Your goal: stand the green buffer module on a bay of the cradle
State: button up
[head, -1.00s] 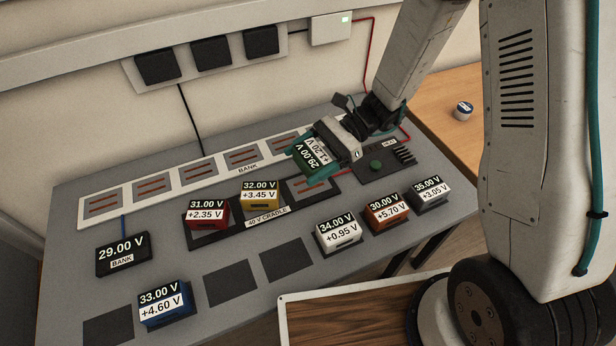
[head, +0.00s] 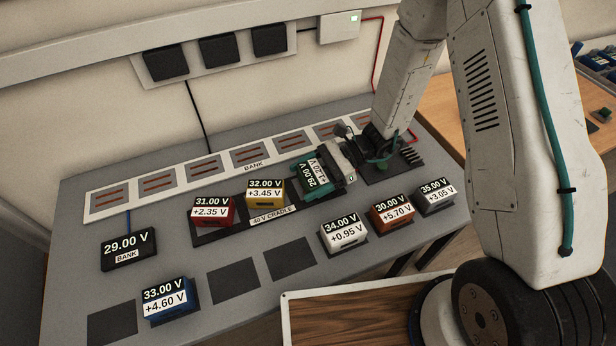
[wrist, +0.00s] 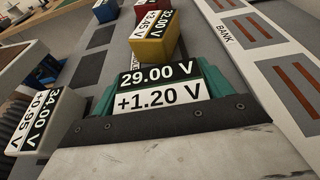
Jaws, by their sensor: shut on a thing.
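The green buffer module (head: 315,175), labelled 29.00 V and +1.20 V, is held in my gripper (head: 325,180), which is shut on it. It is at the right end of the 40 V cradle (head: 235,235), over the bay there. I cannot tell whether it touches the bay. In the wrist view the green module (wrist: 158,88) sits between the jaws. The cradle's other bays hold the red module (head: 213,212) and, next to the green one, the yellow module (head: 264,194). The yellow module (wrist: 155,38) also shows just ahead in the wrist view.
The white (head: 343,232), orange (head: 392,212) and grey (head: 435,195) modules stand along the front right. A blue module (head: 168,299) stands front left. The bank strip (head: 172,203) runs behind the cradle. Empty dark pads (head: 233,282) lie in front.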

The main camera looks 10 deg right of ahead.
jog(key=o, duration=1.1)
